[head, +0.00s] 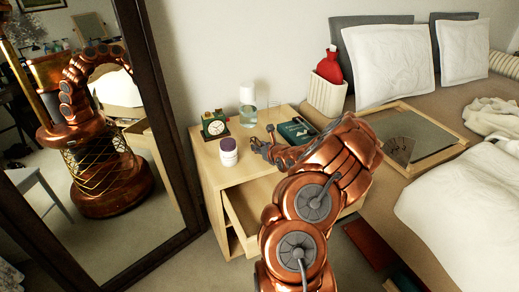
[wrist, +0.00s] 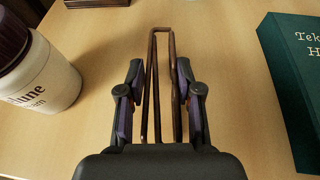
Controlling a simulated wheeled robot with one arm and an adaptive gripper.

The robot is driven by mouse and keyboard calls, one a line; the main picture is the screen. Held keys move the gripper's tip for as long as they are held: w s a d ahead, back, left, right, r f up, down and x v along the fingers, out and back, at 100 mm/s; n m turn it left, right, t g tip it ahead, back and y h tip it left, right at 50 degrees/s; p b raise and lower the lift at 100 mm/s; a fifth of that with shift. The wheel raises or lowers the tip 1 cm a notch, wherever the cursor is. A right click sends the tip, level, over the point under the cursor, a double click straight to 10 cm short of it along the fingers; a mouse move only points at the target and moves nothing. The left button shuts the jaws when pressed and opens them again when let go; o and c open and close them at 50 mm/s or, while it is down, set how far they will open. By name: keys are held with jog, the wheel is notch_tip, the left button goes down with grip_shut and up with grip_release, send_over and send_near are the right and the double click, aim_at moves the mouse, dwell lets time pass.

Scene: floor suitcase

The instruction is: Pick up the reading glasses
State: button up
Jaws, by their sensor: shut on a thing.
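The reading glasses (wrist: 161,32) show in the wrist view as a thin brown folded frame, running lengthwise between my fingers. My gripper (wrist: 160,95) is shut on them, with a dark finger on each side. They are close over the wooden top of the nightstand (head: 205,160); I cannot tell whether they touch it. In the head view my gripper (head: 262,146) is low over the nightstand top, and the glasses are too small to make out there.
A white pill bottle (wrist: 40,75) with a dark cap stands left of my gripper, and a green book (wrist: 295,85) lies right. A green clock (head: 214,125) and glass carafe (head: 248,110) stand behind. The drawer (head: 245,207) is open. A mirror (head: 95,190) stands left, a bed right.

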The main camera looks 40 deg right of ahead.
aim_at(260, 145)
jog(key=shift+r, duration=0.1)
jog(key=shift+c, duration=0.3)
notch_tip(260, 145, up, 4)
jog(key=shift+f, duration=0.15)
jog(key=s+a+r+p, duration=0.1)
jog(key=s+a+p, duration=0.7)
jog(key=s, duration=0.5)
jog(key=p, duration=0.2)
jog(key=shift+s+a+r+p, duration=0.15)
jog(key=shift+s+p, duration=0.05)
jog(key=shift+p, duration=0.1)
